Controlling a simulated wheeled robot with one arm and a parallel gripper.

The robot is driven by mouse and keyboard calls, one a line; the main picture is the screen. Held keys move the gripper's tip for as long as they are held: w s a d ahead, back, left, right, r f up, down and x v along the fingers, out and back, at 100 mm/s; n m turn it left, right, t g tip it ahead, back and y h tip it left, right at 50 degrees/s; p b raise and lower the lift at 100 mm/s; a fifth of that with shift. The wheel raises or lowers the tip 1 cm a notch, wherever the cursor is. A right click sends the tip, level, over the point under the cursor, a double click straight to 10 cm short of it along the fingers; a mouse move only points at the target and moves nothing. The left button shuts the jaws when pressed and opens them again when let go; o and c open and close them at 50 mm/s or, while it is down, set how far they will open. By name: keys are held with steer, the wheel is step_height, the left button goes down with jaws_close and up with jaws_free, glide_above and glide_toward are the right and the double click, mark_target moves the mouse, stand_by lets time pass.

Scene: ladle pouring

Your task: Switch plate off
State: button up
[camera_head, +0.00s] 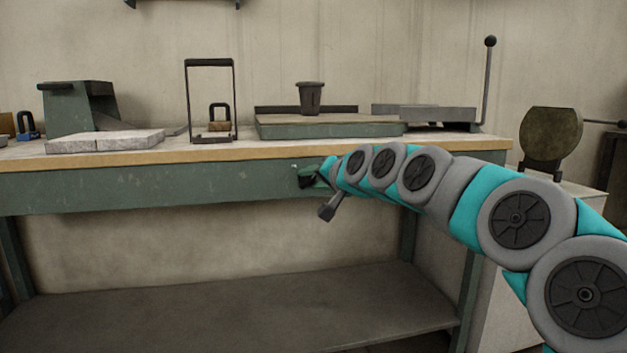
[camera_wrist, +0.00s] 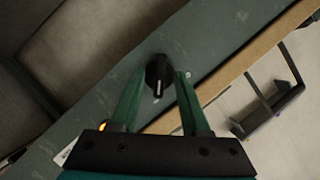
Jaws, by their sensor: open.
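A black knob (camera_wrist: 157,70) with a white pointer line sits on the green front panel (camera_wrist: 95,100) of the bench in the wrist view. The line runs down the picture. My gripper (camera_wrist: 160,78) is open, with one green finger on either side of the knob. I cannot tell whether the fingers touch it. In the head view my gripper (camera_head: 318,180) is at the bench front, mostly hidden by my arm. A flat plate (camera_head: 345,128) with a green side lies on the bench top, and a dark pot (camera_head: 311,98) stands on it.
An orange light (camera_wrist: 103,127) glows beside the left finger's base. On the bench top (camera_head: 60,160) stand a black frame (camera_head: 234,100), pale slabs (camera_head: 105,141) and a grey device with a lever (camera_head: 487,80). A lower shelf (camera_head: 230,300) is bare.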

jaws_close()
stand_by(0.3)
stand_by(0.4)
steer(key=n+h+p, duration=0.1)
steer(key=n, duration=0.1)
steer(key=shift+r+n+h+p, duration=0.15)
steer(key=shift+n+h+p, duration=0.15)
steer(key=shift+n, duration=0.1)
steer(key=n+h, duration=0.1)
steer(key=n, duration=0.1)
steer(key=n+h+p, duration=0.1)
steer(key=shift+a+n+t+h, duration=0.25)
steer(key=shift+n+t+h, duration=0.05)
steer(key=shift+n, duration=0.1)
steer(key=n+h, duration=0.2)
steer(key=shift+s+a+n+t+p, duration=0.1)
steer(key=shift+a+n+t+p, duration=0.1)
steer(key=shift+n+t+p, duration=0.15)
steer(key=shift+a+n+t+h, duration=0.15)
steer(key=shift+n+t+h, duration=0.5)
steer(key=shift+n, duration=0.8)
